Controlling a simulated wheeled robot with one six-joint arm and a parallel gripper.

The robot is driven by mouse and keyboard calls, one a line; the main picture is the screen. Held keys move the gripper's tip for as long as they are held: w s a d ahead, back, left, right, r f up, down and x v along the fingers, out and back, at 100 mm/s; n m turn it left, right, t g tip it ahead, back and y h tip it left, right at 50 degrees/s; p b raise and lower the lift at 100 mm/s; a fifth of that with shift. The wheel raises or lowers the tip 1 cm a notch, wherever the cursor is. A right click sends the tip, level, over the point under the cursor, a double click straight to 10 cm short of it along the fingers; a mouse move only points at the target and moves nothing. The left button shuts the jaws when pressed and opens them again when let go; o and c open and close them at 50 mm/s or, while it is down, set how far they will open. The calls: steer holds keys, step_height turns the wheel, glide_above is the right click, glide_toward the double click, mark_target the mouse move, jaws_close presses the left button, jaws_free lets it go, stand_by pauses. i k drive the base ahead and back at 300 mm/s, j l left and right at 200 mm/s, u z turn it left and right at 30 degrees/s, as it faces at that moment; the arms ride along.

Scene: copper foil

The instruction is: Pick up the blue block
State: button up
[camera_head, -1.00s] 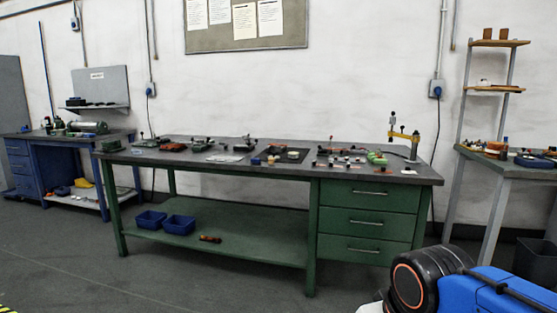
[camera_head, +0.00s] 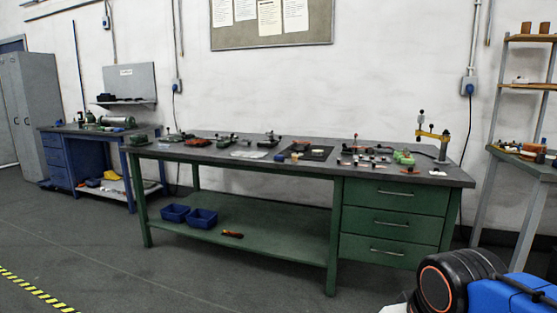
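A tiny blue spot (camera_head: 280,157), which looks like the blue block, sits near the front edge of the green workbench's grey top (camera_head: 205,156), left of a dark mat. It is too small to make out its exact shape. Part of my arm, black and blue, shows at the bottom right, well in front of the bench. My gripper is not in view, so what it holds cannot be seen.
Small tools and parts crowd the bench top. A yellow stand (camera_head: 433,134) rises at its right end. Two blue bins (camera_head: 201,218) lie on the lower shelf. A blue desk (camera_head: 57,163) and grey lockers (camera_head: 40,105) stand left. The floor in front is clear.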

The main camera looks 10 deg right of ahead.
mark_target(277, 158)
steer(key=i+j, duration=0.15)
steer(key=i, duration=0.4)
steer(key=i+j+u, duration=0.1)
steer(key=i, duration=0.45)
steer(key=i+j, duration=0.15)
steer(key=i, duration=0.35)
